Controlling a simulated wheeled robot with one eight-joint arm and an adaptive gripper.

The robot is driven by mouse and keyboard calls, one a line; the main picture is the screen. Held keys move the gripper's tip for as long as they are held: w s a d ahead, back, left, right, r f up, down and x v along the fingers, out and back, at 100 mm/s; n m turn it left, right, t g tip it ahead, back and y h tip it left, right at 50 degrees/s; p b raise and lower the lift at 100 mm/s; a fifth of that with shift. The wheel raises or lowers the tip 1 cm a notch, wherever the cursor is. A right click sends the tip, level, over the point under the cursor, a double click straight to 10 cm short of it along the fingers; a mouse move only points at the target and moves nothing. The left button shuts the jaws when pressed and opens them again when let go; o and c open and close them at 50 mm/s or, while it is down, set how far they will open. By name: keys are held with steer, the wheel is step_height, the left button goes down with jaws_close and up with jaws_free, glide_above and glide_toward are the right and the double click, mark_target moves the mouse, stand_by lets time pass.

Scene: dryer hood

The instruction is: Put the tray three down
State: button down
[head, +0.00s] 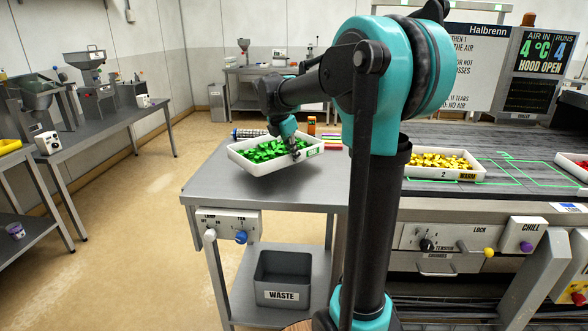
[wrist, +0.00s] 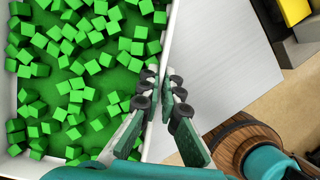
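A white tray of green cubes (head: 243,163) is at the left metal table, slightly tilted. It looks raised a little above the tabletop, with shade under it; the exact gap is hard to judge. Its number is not readable, so I cannot confirm it is tray three. My gripper (head: 296,153) is at the tray's right side. In the wrist view my gripper (wrist: 160,92) has its fingers on both sides of the white rim (wrist: 170,40), pinching it. The green cubes (wrist: 80,80) lie loose inside.
The metal tabletop (head: 225,190) is bare in front of the tray. A yellow-cube tray (head: 410,174) marked 2 sits on the dark belt to the right; a red-cube tray (head: 570,168) is farther right. A waste bin (head: 283,280) stands below.

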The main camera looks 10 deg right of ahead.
mark_target(293, 164)
steer(key=shift+f, duration=2.6)
steer(key=shift+f, duration=0.1)
steer(key=c, duration=1.7)
jaws_free()
steer(key=v, duration=1.2)
